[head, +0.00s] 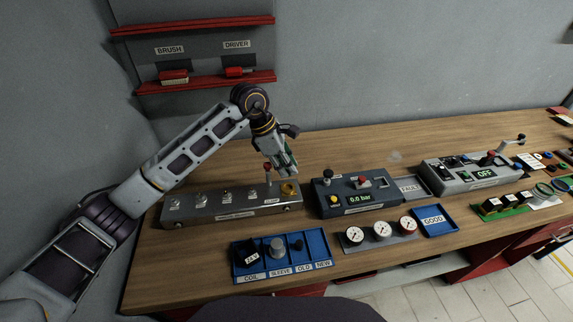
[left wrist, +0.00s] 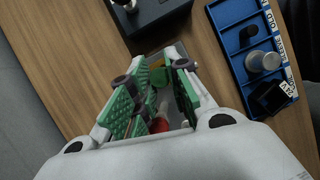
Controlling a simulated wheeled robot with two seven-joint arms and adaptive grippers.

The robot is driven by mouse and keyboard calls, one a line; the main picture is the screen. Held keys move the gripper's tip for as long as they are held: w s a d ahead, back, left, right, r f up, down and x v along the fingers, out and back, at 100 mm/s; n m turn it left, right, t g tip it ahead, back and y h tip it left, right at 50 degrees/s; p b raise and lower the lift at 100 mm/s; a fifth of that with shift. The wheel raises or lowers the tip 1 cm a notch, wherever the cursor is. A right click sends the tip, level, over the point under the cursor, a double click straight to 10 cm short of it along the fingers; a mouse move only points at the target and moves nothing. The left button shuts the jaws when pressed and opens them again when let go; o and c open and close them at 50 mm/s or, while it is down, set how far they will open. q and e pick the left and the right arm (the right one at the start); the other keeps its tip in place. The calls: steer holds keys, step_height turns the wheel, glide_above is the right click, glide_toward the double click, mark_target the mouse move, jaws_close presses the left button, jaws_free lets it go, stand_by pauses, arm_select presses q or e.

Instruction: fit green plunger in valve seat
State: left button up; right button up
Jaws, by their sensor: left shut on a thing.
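My left gripper (head: 289,172) hangs just above the right end of the grey valve block (head: 215,205), close to the brass valve seat (head: 289,190). In the left wrist view its green-padded fingers (left wrist: 157,78) are shut on the green plunger (left wrist: 159,78), a small green piece between the fingertips. In the head view the fingers mostly hide the plunger. Whether the plunger touches the seat I cannot tell. My right gripper is not in view.
A red-knobbed lever (head: 267,168) stands on the block beside my gripper. The blue tray (head: 262,277) holds a black coil, a grey sleeve (head: 277,247) and a black piece under OLD; its NEW compartment looks empty. A pressure box (head: 345,197) stands close on the right.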

arm_select(q)
steer(key=shift+f, duration=0.15)
steer(key=shift+f+b, duration=0.6)
steer(key=shift+f, duration=1.3)
steer(key=shift+f+b, duration=0.1)
steer(key=shift+b, duration=0.2)
